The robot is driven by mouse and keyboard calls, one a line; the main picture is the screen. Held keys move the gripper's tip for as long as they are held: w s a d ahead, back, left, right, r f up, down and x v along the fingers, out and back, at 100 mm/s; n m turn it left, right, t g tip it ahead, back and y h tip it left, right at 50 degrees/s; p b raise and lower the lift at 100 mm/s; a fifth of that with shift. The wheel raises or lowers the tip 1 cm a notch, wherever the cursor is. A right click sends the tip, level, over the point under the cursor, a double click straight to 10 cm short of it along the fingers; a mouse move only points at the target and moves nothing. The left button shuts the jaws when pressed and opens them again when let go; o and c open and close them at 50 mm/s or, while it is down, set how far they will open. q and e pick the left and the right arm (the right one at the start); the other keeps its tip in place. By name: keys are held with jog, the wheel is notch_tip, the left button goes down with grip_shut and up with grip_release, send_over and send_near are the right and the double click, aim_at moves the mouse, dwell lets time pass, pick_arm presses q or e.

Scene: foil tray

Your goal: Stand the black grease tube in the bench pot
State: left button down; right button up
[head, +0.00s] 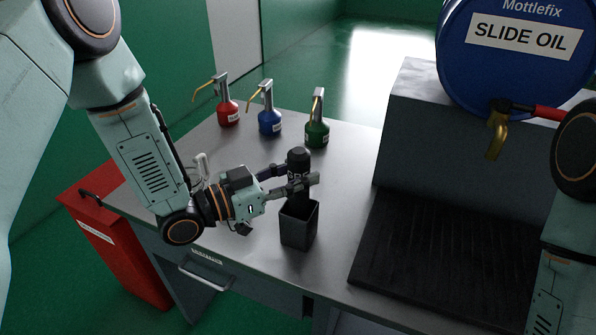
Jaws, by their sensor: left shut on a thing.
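The black grease tube (298,158) is upright in the head view, its dark cap at the top. My left gripper (303,183) comes in from the left and is shut on it. The bench pot (299,228), a dark square open-topped pot, stands on the bench directly below the gripper. The tube's lower end is at the pot's mouth; dark on dark, I cannot tell how deep it sits or whether it touches the pot. My right arm shows at the right edge, but its gripper is out of view.
Red (228,113), blue (269,122) and green (317,132) oil cans stand at the back of the grey bench (345,180). On the right are a black ribbed mat (440,250) and a blue slide oil drum (510,60) with a brass tap. A red cabinet (115,245) stands left.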

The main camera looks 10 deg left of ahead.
pick_arm(q)
jog(key=shift+s+d, duration=0.1)
jog(key=shift+s, duration=0.05)
jog(key=shift+f, duration=0.1)
jog(key=c, duration=1.1)
grip_release()
jog(key=o, duration=0.3)
jog(key=shift+f, duration=0.1)
jog(key=shift+a, duration=0.25)
jog(key=v, duration=1.1)
jog(key=shift+s, duration=0.35)
jog(key=shift+a, duration=0.1)
